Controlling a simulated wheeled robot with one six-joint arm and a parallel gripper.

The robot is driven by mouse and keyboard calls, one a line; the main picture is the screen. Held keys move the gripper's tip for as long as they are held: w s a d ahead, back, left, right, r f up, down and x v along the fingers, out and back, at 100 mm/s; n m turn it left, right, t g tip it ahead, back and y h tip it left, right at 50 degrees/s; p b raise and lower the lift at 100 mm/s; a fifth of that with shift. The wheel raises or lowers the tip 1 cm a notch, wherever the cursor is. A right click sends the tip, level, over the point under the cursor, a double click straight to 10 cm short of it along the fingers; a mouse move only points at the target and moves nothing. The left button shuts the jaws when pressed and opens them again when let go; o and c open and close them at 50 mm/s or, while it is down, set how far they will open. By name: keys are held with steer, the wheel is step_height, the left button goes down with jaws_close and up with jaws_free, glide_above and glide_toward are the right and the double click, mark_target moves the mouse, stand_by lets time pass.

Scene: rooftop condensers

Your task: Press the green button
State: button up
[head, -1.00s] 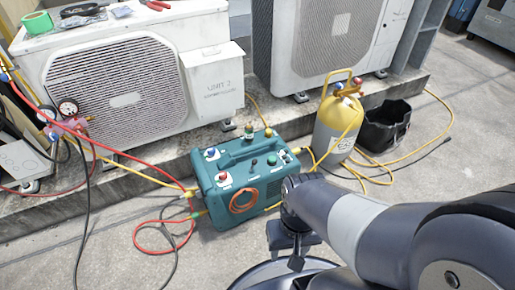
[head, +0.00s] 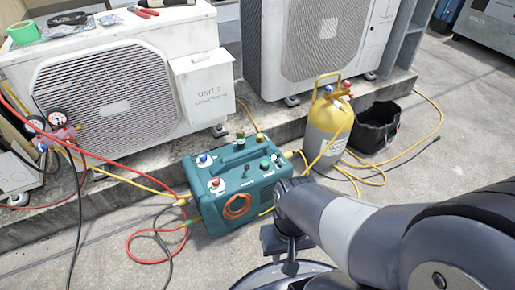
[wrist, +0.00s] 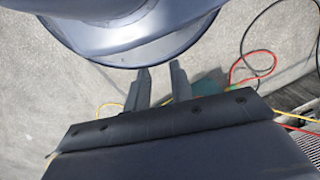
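The teal recovery machine (head: 235,205) stands on the concrete in front of the condensers in the head view. On its top, a green button (head: 264,165) sits toward the right side. A blue knob (head: 203,159) and a red knob (head: 214,182) sit on its left side. My gripper (head: 285,245) hangs low just right of the machine, apart from the button. In the wrist view my gripper (wrist: 160,75) shows two fingers with a gap between them, empty. A small teal patch of the machine (wrist: 207,83) shows beyond them; the button cannot be made out there.
A yellow-topped grey cylinder (head: 328,130) and a black bucket (head: 376,127) stand right of the machine. Red, yellow and black hoses lie on the ground, with a red loop (head: 150,245) at left. Condenser units (head: 125,90) stand behind on a ledge. Open concrete lies to the right.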

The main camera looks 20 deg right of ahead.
jaws_close()
stand_by(1.2)
